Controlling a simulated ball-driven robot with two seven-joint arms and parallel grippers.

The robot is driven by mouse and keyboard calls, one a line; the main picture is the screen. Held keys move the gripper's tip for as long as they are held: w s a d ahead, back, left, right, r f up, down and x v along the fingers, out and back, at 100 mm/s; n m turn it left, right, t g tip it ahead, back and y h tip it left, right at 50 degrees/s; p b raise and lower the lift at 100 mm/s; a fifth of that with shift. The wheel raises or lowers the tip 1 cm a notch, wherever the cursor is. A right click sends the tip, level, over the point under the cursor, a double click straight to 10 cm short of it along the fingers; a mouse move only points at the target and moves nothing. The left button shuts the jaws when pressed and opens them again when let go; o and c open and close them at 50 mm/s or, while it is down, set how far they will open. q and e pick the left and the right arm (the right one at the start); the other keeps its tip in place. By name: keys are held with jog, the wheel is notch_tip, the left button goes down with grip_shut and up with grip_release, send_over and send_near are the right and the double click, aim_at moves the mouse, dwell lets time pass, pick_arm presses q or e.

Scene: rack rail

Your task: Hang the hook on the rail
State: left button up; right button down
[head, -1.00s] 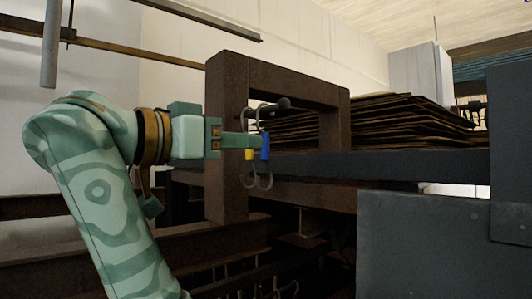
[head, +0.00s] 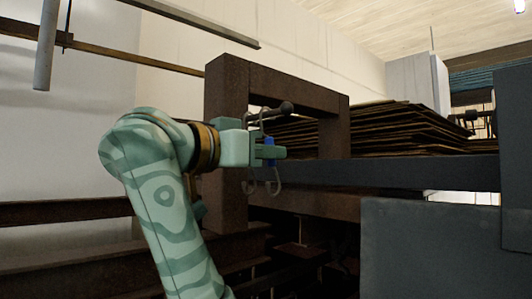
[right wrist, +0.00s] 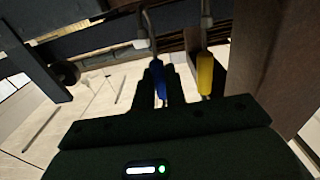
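A hook with a blue handle (head: 270,141) hangs upright by the short dark round-ended rail (head: 286,107) on the brown rack frame. Whether its top rests on the rail is too small to tell. My right gripper (head: 272,153) is at the blue handle, one finger crossing in front of it. In the right wrist view, the blue handle (right wrist: 160,80) stands between the two close-set dark fingers (right wrist: 161,75); I cannot tell whether they press on it. A yellow-handled hook (right wrist: 205,72) hangs just right of the fingers there; its handle is hidden in the head view. My left gripper is out of view.
The brown rack upright (head: 226,150) stands close beside my right gripper, with a dark shelf beam (head: 400,172) to the right. A stack of brown sheets (head: 400,128) lies behind. A grey panel (head: 430,245) fills the lower right. The space left of the rack is fairly open.

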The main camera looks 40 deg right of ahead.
dwell(0.4)
jog(key=shift+a+r+p, duration=0.2)
jog(key=shift+r+p, duration=0.5)
jog(key=shift+r, duration=0.05)
jog(key=shift+r, duration=0.1)
jog(key=shift+a+r+p, duration=0.5)
jog(key=shift+r+p, duration=0.05)
jog(key=shift+p, duration=0.05)
